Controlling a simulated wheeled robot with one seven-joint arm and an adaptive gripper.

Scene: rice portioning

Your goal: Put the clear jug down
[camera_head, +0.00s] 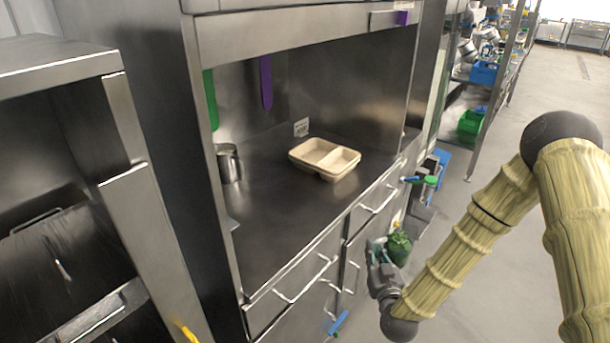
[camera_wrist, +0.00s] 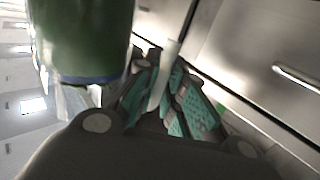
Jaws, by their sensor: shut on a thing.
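The clear jug (camera_head: 399,248) looks green, as if it holds something green, and hangs in the air in front of the steel drawers. In the wrist view the jug (camera_wrist: 85,35) fills the upper left. My gripper (camera_head: 379,253) is beside the jug, low in front of the counter. In the wrist view my gripper (camera_wrist: 170,98) has its teal finger pads shut on a pale upright strip, seemingly the jug's handle. The jug's far side and its contents are hard to make out.
A beige two-compartment tray (camera_head: 340,160) sits on the steel counter (camera_head: 270,215). A metal pot (camera_head: 228,164) stands at the counter's left. The counter front is bare. Drawer handles (camera_head: 300,285) stick out below its edge, and an upper cabinet panel (camera_head: 300,32) hangs above.

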